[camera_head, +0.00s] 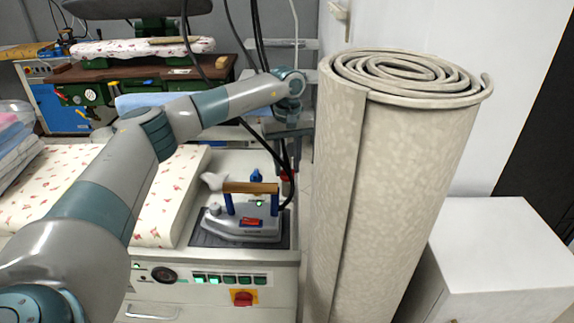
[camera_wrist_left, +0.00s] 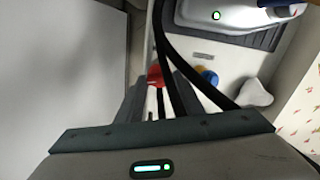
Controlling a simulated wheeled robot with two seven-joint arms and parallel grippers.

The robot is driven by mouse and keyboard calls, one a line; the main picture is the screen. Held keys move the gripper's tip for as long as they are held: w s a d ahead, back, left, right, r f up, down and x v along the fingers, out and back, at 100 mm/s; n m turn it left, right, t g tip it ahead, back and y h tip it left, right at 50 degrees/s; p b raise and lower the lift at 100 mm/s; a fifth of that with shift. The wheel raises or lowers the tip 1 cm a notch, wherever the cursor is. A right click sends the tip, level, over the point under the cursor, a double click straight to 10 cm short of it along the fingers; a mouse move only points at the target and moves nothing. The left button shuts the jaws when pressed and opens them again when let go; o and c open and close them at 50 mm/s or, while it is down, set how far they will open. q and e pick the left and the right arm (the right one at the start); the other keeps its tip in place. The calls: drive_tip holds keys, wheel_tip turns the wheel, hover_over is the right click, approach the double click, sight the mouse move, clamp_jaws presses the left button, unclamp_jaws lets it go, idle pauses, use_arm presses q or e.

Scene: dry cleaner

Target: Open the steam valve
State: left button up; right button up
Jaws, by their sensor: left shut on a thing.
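My left arm reaches over the ironing station, and its gripper (camera_head: 285,160) points down behind the iron. In the left wrist view, the gripper (camera_wrist_left: 158,90) is shut on a red knob (camera_wrist_left: 155,75), which shows between its fingertips. The red knob (camera_head: 287,176) is partly hidden by the fingers and hoses in the head view. A blue knob (camera_head: 257,176) stands to its left, apart from the gripper; it also shows in the left wrist view (camera_wrist_left: 208,77). I cannot tell from any label which knob is the steam valve. My right gripper is not in view.
An iron (camera_head: 243,229) rests on a dark mat just in front of the knobs. Dark hoses run close beside the gripper. A tall rolled carpet (camera_head: 400,190) stands close on the right. A padded floral board (camera_head: 175,200) lies on the left.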

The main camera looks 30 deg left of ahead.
use_arm(q)
drive_tip(key=shift+r+m, duration=0.1)
drive_tip(key=shift+m, duration=1.5)
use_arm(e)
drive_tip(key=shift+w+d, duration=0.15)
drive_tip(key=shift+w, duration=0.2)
use_arm(q)
drive_tip(key=o, duration=1.1)
